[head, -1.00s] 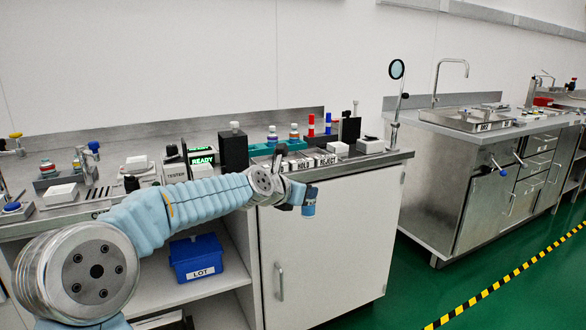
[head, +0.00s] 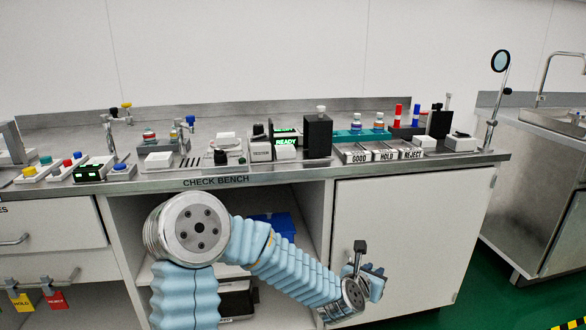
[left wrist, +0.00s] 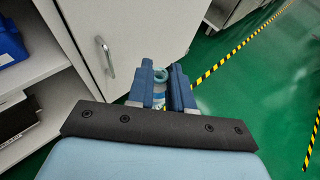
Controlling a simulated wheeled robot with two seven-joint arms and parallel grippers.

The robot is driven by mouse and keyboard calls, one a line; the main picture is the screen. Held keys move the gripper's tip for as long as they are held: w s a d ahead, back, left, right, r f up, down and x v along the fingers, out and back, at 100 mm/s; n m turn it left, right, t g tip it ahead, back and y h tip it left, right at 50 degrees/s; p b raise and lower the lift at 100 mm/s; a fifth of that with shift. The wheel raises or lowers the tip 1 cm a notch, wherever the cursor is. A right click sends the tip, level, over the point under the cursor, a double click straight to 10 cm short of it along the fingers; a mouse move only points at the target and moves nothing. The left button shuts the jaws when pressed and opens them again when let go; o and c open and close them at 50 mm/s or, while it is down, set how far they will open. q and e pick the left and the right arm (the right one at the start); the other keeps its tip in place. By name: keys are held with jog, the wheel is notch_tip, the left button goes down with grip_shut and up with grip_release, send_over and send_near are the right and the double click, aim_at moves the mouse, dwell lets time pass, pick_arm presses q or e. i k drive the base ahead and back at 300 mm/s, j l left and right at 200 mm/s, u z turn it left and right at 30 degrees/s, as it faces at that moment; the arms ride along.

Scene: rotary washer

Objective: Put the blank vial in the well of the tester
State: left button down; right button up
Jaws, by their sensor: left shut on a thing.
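The tester (head: 260,149), a small pale box with a dark top, stands on the check bench beside a green display reading READY (head: 286,137). Its well cannot be made out. My left gripper (head: 374,283) is low in front of the white cabinet door, below the bench top and right of the tester. In the left wrist view its blue fingers (left wrist: 160,88) are shut on a small clear vial with a teal ring top (left wrist: 160,74). Its label is hidden, so I cannot tell if it is the blank vial. My right gripper is out of view.
A tall black block (head: 318,136) stands right of the display. Trays marked GOOD, HOLD and REJECT (head: 385,155) sit along the front edge, with a teal rack (head: 350,136) behind. The bench's front edge (head: 270,178) lies above my gripper. A magnifier stand (head: 497,110) is at the right end.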

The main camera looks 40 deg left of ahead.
aim_at(284, 153)
jog(key=i+l+u, duration=0.1)
jog(key=u, duration=0.3)
jog(key=i+l+u, duration=0.15)
jog(key=u, duration=0.3)
jog(key=i+l+u, duration=0.1)
jog(key=l+u, duration=0.15)
jog(key=u, duration=0.15)
